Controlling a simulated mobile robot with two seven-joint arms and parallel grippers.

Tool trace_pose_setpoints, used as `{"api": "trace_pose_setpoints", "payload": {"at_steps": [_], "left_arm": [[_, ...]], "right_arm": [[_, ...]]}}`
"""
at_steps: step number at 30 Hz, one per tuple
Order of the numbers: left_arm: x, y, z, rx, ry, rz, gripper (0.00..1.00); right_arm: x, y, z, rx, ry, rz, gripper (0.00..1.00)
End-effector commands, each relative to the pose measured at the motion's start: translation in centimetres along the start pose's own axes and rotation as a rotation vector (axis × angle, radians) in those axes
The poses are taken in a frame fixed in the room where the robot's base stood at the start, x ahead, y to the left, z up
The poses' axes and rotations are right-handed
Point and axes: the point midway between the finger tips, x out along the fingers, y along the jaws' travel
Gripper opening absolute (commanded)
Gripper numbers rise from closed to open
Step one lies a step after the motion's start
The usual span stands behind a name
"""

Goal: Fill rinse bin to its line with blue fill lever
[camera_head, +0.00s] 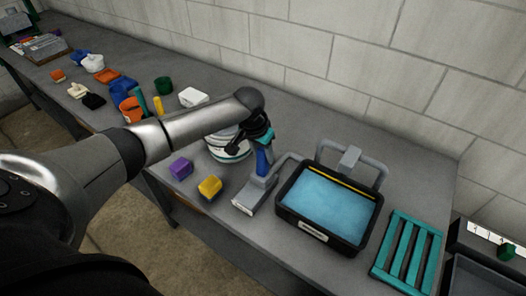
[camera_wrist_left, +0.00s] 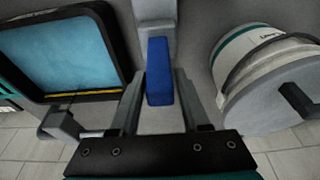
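The rinse bin (camera_head: 336,245) is a black tub holding light blue water (camera_head: 325,207). A yellow line (camera_head: 343,183) runs along its far inner wall, just above the water. The blue fill lever (camera_head: 263,162) stands upright on a grey base left of the bin. My left gripper (camera_head: 262,143) is at the lever's top. In the left wrist view the lever (camera_wrist_left: 160,75) sits between the two fingers, which appear to press on its sides. The bin's rim (camera_wrist_left: 112,40) shows at left there. The grey spout (camera_head: 350,158) hangs over the bin's far side; no stream is visible. My right gripper is out of view.
A white bucket (camera_head: 227,147) stands behind my left wrist, close to the lever. A purple block (camera_head: 180,168) and a yellow block (camera_head: 210,188) lie near the front edge. A teal rack (camera_head: 408,252) is right of the bin. Several coloured items lie farther left.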

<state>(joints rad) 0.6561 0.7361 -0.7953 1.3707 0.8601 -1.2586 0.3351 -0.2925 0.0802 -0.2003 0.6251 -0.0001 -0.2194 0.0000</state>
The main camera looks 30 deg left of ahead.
Motion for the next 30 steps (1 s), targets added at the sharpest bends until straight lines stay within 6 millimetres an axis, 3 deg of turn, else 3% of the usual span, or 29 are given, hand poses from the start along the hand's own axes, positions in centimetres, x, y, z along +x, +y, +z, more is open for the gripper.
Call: {"api": "trace_pose_setpoints", "payload": {"at_steps": [5,17,23,30], "left_arm": [[0.0,0.0,-0.1,0.000,0.003,0.000,0.68],[-1.0,0.0,-0.2,0.000,0.008,0.001,0.68],[-4.2,-0.1,-0.2,0.002,0.010,0.000,0.68],[-9.5,0.0,-0.2,0.002,0.010,0.000,0.68]], "right_arm": [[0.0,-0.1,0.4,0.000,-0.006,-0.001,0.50],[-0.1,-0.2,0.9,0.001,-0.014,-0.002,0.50],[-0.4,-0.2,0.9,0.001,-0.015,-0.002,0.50],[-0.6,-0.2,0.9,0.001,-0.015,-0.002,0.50]]}}
